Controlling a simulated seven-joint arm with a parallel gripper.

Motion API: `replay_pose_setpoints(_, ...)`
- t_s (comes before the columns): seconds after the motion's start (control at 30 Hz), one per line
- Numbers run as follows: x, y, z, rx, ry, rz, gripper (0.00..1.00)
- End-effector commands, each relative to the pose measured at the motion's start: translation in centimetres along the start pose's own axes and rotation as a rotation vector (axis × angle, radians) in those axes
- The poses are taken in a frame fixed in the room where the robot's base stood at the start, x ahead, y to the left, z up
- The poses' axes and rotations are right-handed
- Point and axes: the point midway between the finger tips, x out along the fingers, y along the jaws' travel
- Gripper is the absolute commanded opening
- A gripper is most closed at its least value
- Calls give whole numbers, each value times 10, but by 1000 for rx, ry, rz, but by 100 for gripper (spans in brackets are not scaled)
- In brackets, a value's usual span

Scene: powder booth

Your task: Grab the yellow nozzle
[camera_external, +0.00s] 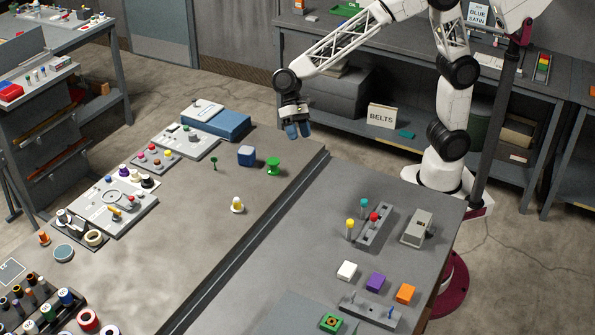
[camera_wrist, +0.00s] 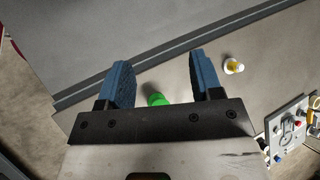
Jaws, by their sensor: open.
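A small yellow nozzle with a white base (camera_external: 237,205) stands upright on the left worktable, well clear of its neighbours. It also shows in the wrist view (camera_wrist: 233,66), to the right of the fingers and apart from them. My gripper (camera_external: 298,131) hangs above the far end of the tables, away from the nozzle. In the wrist view its blue fingers (camera_wrist: 160,62) are spread and nothing is held between them. A green piece (camera_wrist: 157,99) shows on the table below, between the fingers and partly hidden by the gripper body.
A rack with yellow, red and teal-topped pegs (camera_external: 374,226) is on the right table. A dark seam (camera_external: 245,245) separates the tables. Table around the nozzle is clear.

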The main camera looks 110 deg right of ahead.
Motion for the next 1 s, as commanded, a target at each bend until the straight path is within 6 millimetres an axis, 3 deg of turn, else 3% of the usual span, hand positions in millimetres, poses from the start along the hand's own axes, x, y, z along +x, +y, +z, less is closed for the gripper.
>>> replay_pose_setpoints(0.53, 46, -85, -97, 281, -209, -107, 60)
replay_pose_setpoints(1.0, 94, -140, -186, 508, -392, -185, 60)
